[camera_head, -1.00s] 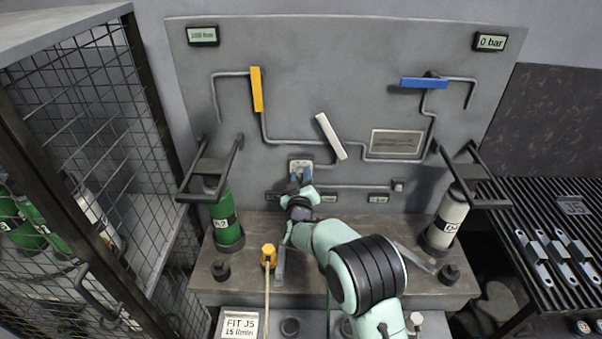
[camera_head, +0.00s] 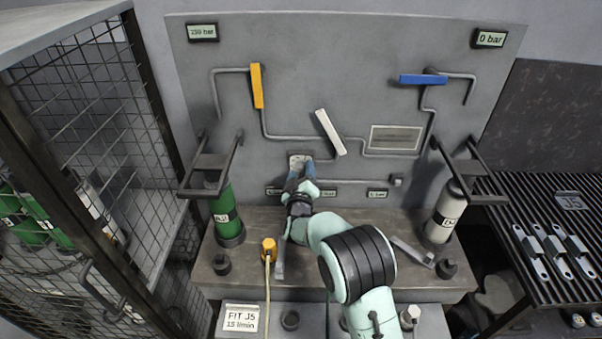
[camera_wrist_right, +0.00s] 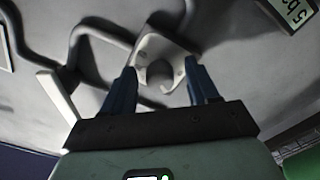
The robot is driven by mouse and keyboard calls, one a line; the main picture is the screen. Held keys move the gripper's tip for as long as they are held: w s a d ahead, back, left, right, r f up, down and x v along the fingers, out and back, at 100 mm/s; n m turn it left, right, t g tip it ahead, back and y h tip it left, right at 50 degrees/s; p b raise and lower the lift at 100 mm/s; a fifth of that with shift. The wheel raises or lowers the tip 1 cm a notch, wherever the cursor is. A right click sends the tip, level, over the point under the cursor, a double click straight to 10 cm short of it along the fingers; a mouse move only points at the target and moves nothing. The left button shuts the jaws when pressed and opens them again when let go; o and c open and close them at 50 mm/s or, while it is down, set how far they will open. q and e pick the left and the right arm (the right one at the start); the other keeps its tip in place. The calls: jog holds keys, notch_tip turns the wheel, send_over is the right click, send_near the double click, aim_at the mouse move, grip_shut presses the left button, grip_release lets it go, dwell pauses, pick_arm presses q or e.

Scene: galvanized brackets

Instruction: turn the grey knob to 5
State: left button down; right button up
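The grey knob (camera_wrist_right: 160,73) sits on a pale plate (camera_wrist_right: 163,50) in the right wrist view, and its markings cannot be read. In the head view the plate (camera_head: 300,160) shows low on the grey panel, with the knob mostly hidden by my right gripper (camera_head: 302,172). In the wrist view the right gripper (camera_wrist_right: 160,78) is open, its two blue fingers on either side of the knob with a visible gap on each side. My left gripper is not in view.
The panel carries a yellow lever (camera_head: 257,86), a white lever (camera_head: 330,132), a blue lever (camera_head: 423,79) and pipes. A green cylinder (camera_head: 227,212) and a pale cylinder (camera_head: 446,214) stand on the bench either side. A "FIT J5" card (camera_head: 242,318) lies at front.

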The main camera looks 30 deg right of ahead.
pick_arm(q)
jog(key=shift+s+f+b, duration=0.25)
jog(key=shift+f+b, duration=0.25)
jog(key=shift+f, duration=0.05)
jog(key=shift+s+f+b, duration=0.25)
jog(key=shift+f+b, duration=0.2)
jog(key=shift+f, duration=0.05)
pick_arm(e)
jog(key=v, duration=1.3)
jog(key=shift+s, duration=0.25)
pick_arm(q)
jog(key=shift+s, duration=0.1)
pick_arm(e)
jog(key=shift+a, duration=0.1)
